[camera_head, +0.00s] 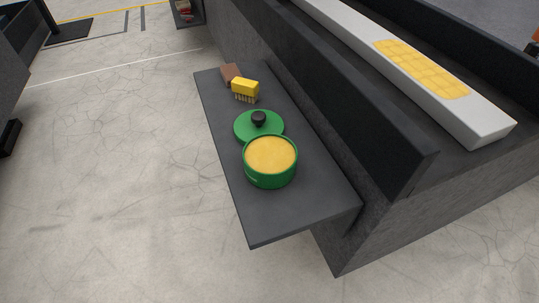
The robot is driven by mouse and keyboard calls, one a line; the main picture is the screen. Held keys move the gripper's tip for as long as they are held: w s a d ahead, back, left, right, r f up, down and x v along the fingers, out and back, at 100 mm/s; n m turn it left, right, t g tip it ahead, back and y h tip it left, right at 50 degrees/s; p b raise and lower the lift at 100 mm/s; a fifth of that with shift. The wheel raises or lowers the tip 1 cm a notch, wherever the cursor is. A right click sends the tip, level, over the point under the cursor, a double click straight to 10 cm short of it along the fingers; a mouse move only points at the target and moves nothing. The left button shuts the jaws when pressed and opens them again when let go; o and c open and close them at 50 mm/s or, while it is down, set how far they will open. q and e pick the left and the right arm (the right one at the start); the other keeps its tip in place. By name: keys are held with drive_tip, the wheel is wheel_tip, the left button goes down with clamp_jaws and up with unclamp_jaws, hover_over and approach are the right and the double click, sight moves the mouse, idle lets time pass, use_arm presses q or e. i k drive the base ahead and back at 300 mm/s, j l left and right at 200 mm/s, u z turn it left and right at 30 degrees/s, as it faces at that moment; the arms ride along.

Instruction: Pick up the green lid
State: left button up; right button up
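The green lid (243,128) is round with a black knob (259,118) on top. It lies on a dark grey shelf (299,213), just behind a green pot (270,181) in the picture. The pot is uncovered and holds something yellow. The pot's rim hides part of the lid's near edge; I cannot tell whether the two touch. Neither of my grippers is in view.
A yellow brush (245,87) with bristles down and a brown block (230,73) stand at the shelf's far end. A dark wall (350,115) runs along the shelf's right side. Open floor (120,190) lies to the left.

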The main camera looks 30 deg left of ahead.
sight(250, 124)
drive_tip(key=j+u, duration=0.2)
drive_tip(key=j, duration=1.35)
